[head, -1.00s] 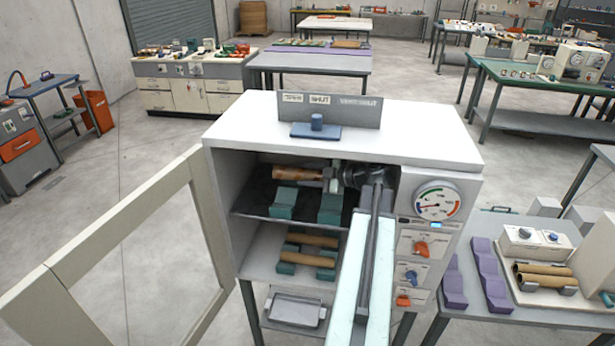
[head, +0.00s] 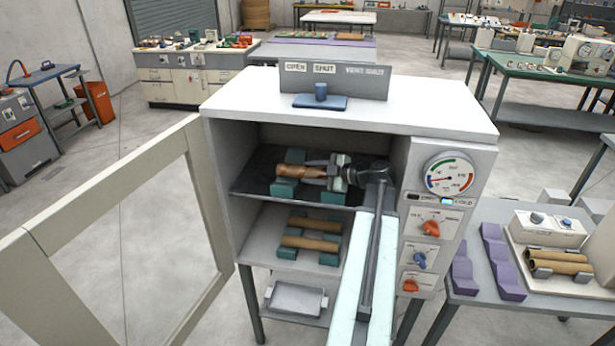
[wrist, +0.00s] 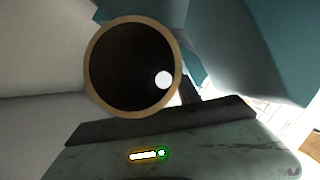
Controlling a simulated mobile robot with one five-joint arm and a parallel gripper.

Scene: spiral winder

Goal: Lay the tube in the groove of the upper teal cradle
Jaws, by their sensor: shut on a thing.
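The brown tube (head: 296,170) lies crosswise over the upper teal cradle (head: 284,188) on the cabinet's upper shelf. My gripper (head: 322,172) is shut on the tube near its right end. The tube looks roughly level and very low over the cradle's left block; whether it touches the groove I cannot tell. In the wrist view the tube's open round end (wrist: 130,65) faces me, above a dark jaw (wrist: 165,120). Teal surfaces show at upper right there.
The lower shelf holds two tubes (head: 310,243) on teal blocks. The cabinet door (head: 105,225) stands open at left. A control panel (head: 430,225) is at right. A side table (head: 560,310) carries purple blocks and more tubes.

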